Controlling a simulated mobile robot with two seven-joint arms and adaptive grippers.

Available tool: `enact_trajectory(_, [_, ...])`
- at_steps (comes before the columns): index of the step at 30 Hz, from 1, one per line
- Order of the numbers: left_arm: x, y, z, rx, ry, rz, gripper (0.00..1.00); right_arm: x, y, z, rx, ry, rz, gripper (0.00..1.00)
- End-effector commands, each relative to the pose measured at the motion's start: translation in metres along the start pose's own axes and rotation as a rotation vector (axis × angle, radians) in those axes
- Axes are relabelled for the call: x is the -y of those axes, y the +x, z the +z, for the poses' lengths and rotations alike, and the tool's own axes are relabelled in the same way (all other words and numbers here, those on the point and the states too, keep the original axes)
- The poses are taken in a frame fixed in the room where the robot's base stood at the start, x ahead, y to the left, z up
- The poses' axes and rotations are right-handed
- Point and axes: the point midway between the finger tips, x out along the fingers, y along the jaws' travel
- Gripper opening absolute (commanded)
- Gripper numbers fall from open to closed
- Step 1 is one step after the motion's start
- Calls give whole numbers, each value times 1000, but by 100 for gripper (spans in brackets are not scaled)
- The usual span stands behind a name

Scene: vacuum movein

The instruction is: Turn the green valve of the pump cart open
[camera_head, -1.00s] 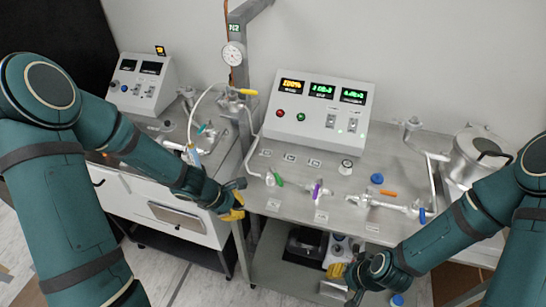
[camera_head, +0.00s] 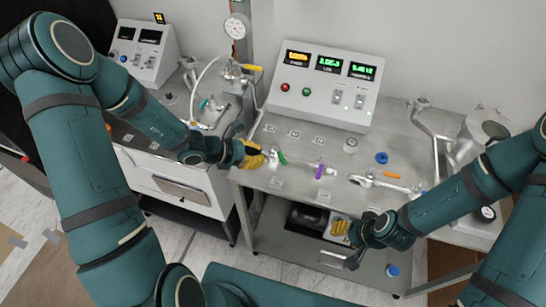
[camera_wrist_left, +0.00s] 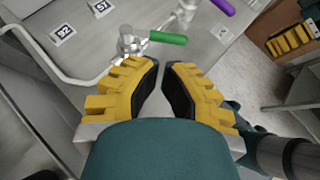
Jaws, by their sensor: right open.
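The green valve handle (camera_head: 282,157) sits on a small glass and metal fitting near the front left of the pump cart's grey top (camera_head: 300,188). In the left wrist view the green handle (camera_wrist_left: 168,38) points right from its fitting, just beyond my fingertips. My left gripper (camera_head: 264,157) is just left of the valve. In the left wrist view its yellow fingers (camera_wrist_left: 161,64) nearly meet at the tips, with a narrow gap and nothing visible between them. I cannot tell contact with the fitting. My right gripper (camera_head: 343,243) is open at the cart's front, over the lower shelf.
A purple handle (camera_head: 320,171) and an orange one (camera_head: 391,175) lie right of the green valve. A control box (camera_head: 324,83) stands behind. A hose (camera_head: 203,100) and upright post (camera_head: 250,100) are left.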

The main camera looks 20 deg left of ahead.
Motion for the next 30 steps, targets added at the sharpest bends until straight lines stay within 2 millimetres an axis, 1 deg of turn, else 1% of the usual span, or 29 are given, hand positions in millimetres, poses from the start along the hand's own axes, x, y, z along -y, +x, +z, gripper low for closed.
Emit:
enact_trajectory(1, [1,11,-1,1,-1,-4,0,0,1,0,0,0,0,47])
enact_trajectory(6, [1,38,0,0,-1,-3,0,-1,2,0,0,0,0,47])
enact_trajectory(9, [0,49,0,0,1,-2,0,0,2,0,0,0,0,47])
enact_trajectory(12, [0,55,0,-1,1,-1,0,0,2,0,0,0,0,47])
enact_trajectory(17, [0,59,0,-1,1,-1,0,0,2,0,0,0,0,47])
enact_trajectory(30, [-1,58,0,-1,-2,5,0,-1,3,0,0,0,0,47])
